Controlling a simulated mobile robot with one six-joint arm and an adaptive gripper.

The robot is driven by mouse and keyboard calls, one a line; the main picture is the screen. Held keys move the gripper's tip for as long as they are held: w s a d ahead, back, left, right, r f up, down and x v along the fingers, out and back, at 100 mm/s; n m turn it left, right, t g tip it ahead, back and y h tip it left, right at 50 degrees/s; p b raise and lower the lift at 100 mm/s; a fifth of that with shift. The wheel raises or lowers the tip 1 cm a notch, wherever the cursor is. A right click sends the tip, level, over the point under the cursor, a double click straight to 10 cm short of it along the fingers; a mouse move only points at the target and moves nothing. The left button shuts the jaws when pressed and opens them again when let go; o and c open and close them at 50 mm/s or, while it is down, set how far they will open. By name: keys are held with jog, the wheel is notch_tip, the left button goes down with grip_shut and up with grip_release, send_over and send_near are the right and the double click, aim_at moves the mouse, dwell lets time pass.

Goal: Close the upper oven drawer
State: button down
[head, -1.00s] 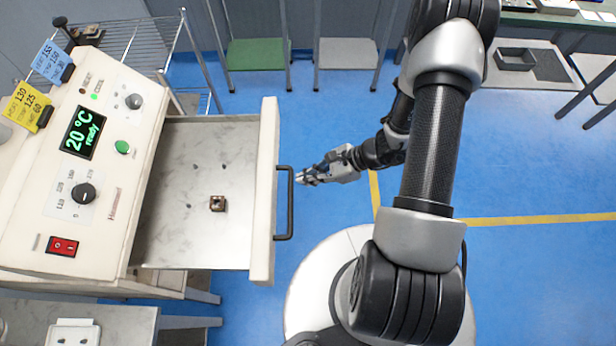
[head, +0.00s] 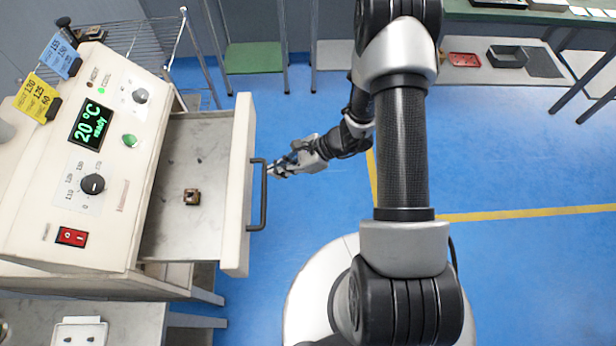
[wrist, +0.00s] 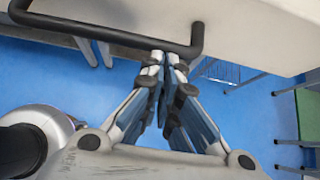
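The upper oven drawer (head: 238,190) stands pulled out to the right of the cream oven (head: 75,150). Its black bar handle (head: 262,195) is on the front panel. A small brown block with a square hole (head: 191,197) lies on the drawer floor. My gripper (head: 272,171) is at the far end of the handle, at or very close to it. In the wrist view my gripper's fingertips (wrist: 166,58) are together beside the corner of the handle (wrist: 120,37), with nothing visible between them. I cannot tell whether they touch the handle.
A wire rack (head: 150,50) stands behind the oven. A green-topped stool (head: 255,57) and a workbench with trays lie farther back. A small table (head: 130,320) is at the lower left. The blue floor right of the drawer is open around my base.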

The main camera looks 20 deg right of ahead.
aim_at(190, 175)
jog(key=w+a+b, duration=0.1)
jog(key=w+a, duration=0.1)
jog(key=a, duration=0.5)
jog(key=w+a+b, duration=0.2)
jog(key=w+a, duration=0.1)
jog(key=a, duration=0.5)
jog(key=w+a+b, duration=0.2)
jog(key=a, duration=0.5)
jog(key=shift+w+a+r, duration=0.1)
jog(key=shift+w+a, duration=0.15)
jog(key=shift+a, duration=0.05)
